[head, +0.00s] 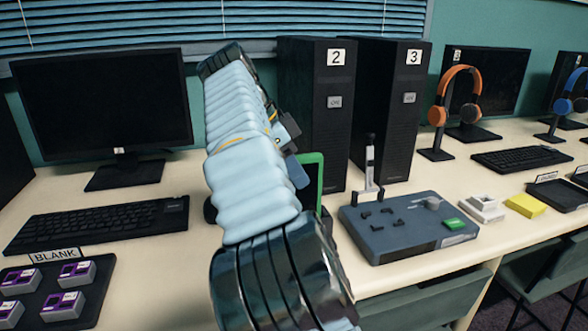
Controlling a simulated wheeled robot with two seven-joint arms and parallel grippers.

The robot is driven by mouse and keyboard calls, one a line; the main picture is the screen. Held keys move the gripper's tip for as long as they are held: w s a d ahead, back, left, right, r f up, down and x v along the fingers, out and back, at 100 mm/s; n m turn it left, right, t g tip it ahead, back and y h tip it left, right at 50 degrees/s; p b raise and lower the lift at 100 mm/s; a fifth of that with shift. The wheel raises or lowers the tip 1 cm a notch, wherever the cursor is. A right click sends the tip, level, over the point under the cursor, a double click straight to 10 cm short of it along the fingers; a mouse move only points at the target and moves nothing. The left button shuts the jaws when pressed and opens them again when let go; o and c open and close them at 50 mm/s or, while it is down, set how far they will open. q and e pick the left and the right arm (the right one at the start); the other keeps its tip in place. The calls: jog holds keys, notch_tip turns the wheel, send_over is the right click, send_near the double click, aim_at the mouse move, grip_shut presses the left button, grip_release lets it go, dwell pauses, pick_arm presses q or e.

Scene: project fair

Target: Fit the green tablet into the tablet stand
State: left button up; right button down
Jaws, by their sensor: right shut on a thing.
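The green tablet (315,159) shows at the middle of the head view, partly behind my right arm. Its green edge and part of its dark face are visible, and it looks close to upright. My right gripper (296,170) is at the tablet's left side and shut on it; the fingertips are mostly hidden by my arm. I cannot make out the tablet stand clearly; a dark shape (326,222) shows just below the tablet, partly hidden by my arm. My left gripper is not in view.
Two black computer towers, labelled 2 (312,115) and 3 (395,110), stand behind. A grey fixture board (375,246) with an upright lever lies to the right. A monitor (100,100) and keyboard (100,224) are left.

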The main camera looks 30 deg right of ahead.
aim_at(300, 155)
jog(key=shift+f, duration=0.1)
jog(key=c, duration=0.8)
grip_release()
jog(key=shift+c, duration=0.2)
notch_tip(300, 155, up, 5)
jog(key=p, duration=0.4)
jog(key=shift+p, duration=0.35)
jog(key=shift+r, duration=1)
